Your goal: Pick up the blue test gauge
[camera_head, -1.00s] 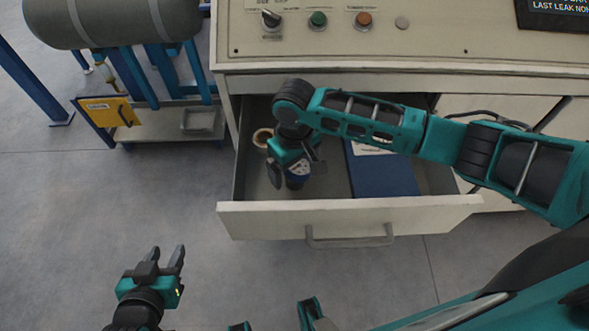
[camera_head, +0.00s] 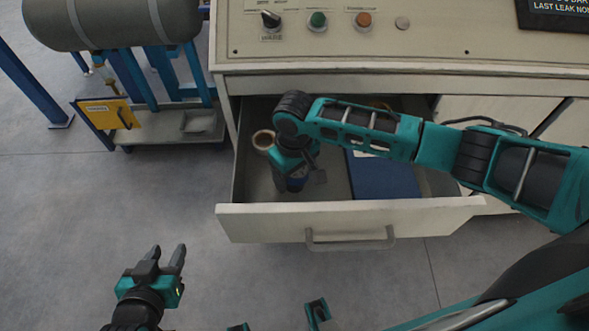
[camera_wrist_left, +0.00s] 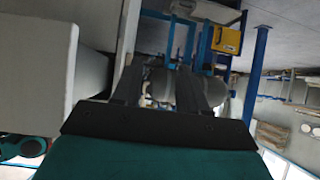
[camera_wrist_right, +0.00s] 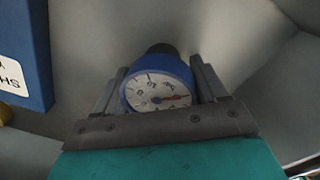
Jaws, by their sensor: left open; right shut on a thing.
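The blue test gauge (camera_wrist_right: 158,90) has a white dial with a red needle and a blue case. It sits between the two fingers of my right gripper (camera_wrist_right: 160,88), which is shut on it inside the open drawer. In the head view the gauge (camera_head: 294,184) is mostly hidden under my right gripper (camera_head: 298,172). I cannot tell whether the gauge touches the drawer floor. My left gripper (camera_head: 172,260) is open and empty, over the floor in front of and left of the drawer; its fingers also show in the left wrist view (camera_wrist_left: 160,85).
The open drawer (camera_head: 350,218) also holds a blue binder (camera_head: 385,180) and a tan tape roll (camera_head: 263,140). The bench panel (camera_head: 440,40) with knobs stands above. A cart with a yellow box (camera_head: 105,113) and a tank (camera_head: 115,20) is at left.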

